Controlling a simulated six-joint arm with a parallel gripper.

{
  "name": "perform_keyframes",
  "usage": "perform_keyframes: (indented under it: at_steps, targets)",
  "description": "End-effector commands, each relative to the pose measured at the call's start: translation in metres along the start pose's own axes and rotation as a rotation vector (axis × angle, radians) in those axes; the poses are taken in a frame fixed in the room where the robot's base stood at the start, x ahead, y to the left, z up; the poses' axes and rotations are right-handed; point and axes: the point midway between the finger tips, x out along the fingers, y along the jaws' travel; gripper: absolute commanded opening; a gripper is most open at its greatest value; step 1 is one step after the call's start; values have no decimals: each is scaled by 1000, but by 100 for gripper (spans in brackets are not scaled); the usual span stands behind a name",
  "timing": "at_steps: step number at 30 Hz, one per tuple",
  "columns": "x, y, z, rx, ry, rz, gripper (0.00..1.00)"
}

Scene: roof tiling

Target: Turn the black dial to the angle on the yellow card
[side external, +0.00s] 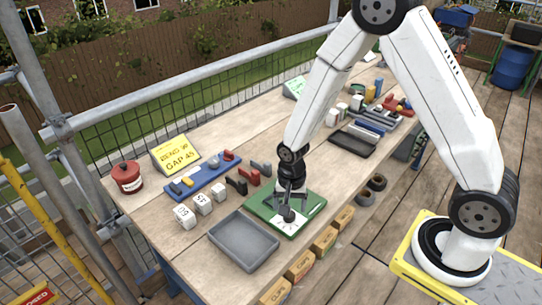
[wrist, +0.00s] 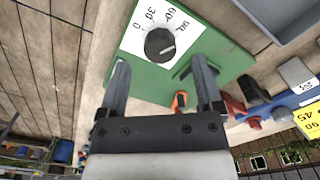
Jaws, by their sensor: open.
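The black dial (wrist: 160,45) sits on a white scale plate (wrist: 192,44) marked 0, 30, 60 and 90, fixed to a green board (wrist: 150,88). I cannot read its pointer's angle surely. My gripper (wrist: 160,65) is open and empty, pointing down, with its fingertips apart near the dial in the wrist view. In the side view my gripper (side external: 289,203) is over the green board (side external: 262,213), close above or around the dial; which, I cannot tell. The yellow card (side external: 177,153) stands at the back left; its lower line appears to read "GAP 45". Its edge shows in the wrist view (wrist: 308,122).
A grey tray (side external: 244,240) lies left of the board. White number blocks (side external: 203,203), a blue tool holder (side external: 205,178) and red and dark clamp-like pieces (side external: 240,183) stand behind it. A red pot (side external: 127,177) is at the far left. Wooden boxes (side external: 325,241) line the front edge.

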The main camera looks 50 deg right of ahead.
Motion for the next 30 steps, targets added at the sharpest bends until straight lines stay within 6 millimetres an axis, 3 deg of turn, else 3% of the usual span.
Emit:
perform_keyframes:
  at_steps: [13,30]
  targets:
    - [-43,0,0,0,1,-2,84]
    - [-49,0,0,-7,1,-2,84]
